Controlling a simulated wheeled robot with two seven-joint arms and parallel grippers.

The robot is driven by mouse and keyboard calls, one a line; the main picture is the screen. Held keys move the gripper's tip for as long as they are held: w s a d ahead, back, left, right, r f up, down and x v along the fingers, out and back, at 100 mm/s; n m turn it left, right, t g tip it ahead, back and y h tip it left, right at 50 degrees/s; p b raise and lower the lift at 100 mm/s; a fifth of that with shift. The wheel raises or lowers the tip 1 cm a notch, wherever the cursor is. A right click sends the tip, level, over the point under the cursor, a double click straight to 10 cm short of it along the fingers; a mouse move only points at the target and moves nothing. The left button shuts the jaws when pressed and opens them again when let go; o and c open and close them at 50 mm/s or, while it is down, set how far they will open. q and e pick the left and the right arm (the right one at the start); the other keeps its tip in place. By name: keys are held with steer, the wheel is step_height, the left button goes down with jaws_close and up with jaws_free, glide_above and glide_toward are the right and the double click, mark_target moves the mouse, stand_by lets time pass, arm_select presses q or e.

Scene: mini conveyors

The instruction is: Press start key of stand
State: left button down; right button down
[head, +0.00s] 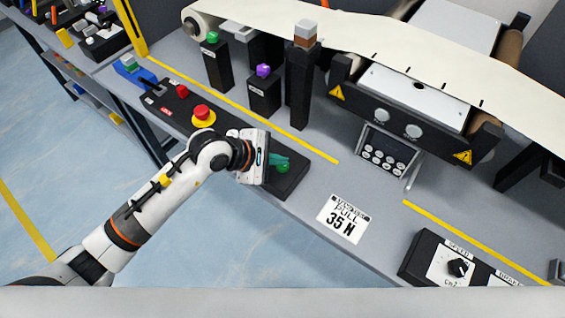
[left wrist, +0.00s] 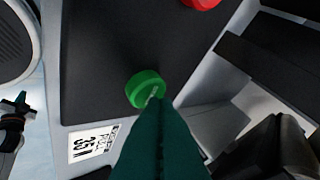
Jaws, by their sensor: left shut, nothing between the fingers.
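The green start key (head: 283,168) sits at the near right end of a long black control box (head: 290,181) on the table edge. My left gripper (head: 284,160) is shut and empty, its teal fingertips right at the green key. In the left wrist view the green key (left wrist: 141,92) is a round cap, and the closed teal fingers (left wrist: 157,97) overlap its edge from below. I cannot tell whether the tips touch or press it. A small teal-tipped part at the left edge of that view seems to be my right gripper (left wrist: 16,104); its jaw state is unclear.
The same box carries a red mushroom button on a yellow base (head: 202,114) and a red button (head: 182,91). Black posts with green (head: 213,38) and purple (head: 264,71) tops stand behind.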

mark_target(278, 167)
arm_select(q)
steer(key=shift+f+b, duration=0.35)
steer(key=shift+f, duration=0.05)
steer(key=shift+r, duration=0.1)
stand_by(0.4)
steer(key=shift+r+p, duration=0.5)
steer(key=shift+r, duration=0.3)
steer(key=shift+r+p, duration=1.55)
steer(key=shift+r, duration=1)
